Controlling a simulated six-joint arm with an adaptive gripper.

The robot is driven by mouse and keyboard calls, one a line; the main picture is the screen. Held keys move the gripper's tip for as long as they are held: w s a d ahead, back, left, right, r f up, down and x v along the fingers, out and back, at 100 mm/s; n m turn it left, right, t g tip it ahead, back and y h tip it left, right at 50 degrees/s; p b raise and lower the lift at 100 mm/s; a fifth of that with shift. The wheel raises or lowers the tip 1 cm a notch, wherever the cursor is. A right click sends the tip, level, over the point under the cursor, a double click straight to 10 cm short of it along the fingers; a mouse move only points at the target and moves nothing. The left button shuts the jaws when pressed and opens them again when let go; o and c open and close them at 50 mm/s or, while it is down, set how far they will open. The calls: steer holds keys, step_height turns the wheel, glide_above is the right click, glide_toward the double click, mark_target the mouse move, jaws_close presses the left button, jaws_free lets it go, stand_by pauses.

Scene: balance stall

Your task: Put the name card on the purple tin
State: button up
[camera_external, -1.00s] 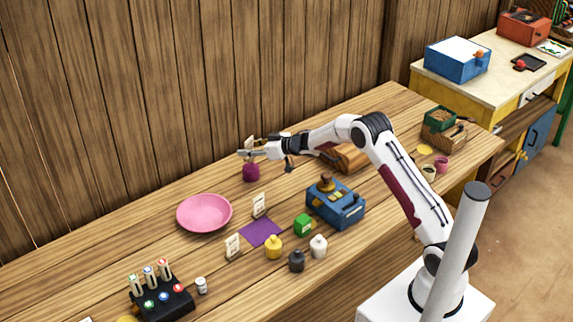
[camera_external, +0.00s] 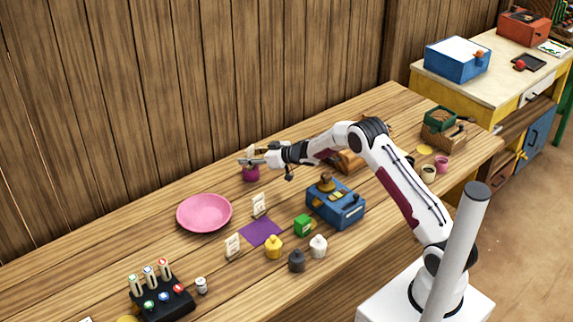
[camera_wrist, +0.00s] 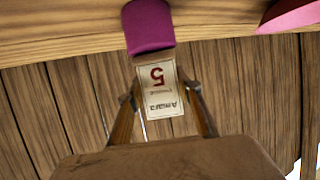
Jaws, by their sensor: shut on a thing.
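The purple tin (camera_external: 251,174) stands on the wooden table near the back wall; in the wrist view it (camera_wrist: 148,27) shows at the top. My gripper (camera_external: 250,159) is at the tin's top in the external view. It is shut on the name card (camera_wrist: 160,90), a cream card with a red number and dark lettering, upside down in the wrist view. In the wrist view the fingertips (camera_wrist: 160,92) are at the card's two sides. The card's edge meets the tin's edge in the picture; I cannot tell whether they touch. In the external view the card (camera_external: 251,149) is small and partly hidden.
A pink bowl (camera_external: 204,213) stands left of the tin. Two more cards (camera_external: 259,205) stand by a purple mat (camera_external: 261,232). A blue box (camera_external: 335,203) and several small weights are towards the front. The plank wall is close behind the tin.

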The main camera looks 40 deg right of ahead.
steer(key=shift+f, duration=0.1)
steer(key=o, duration=1.1)
steer(key=shift+v, duration=3.8)
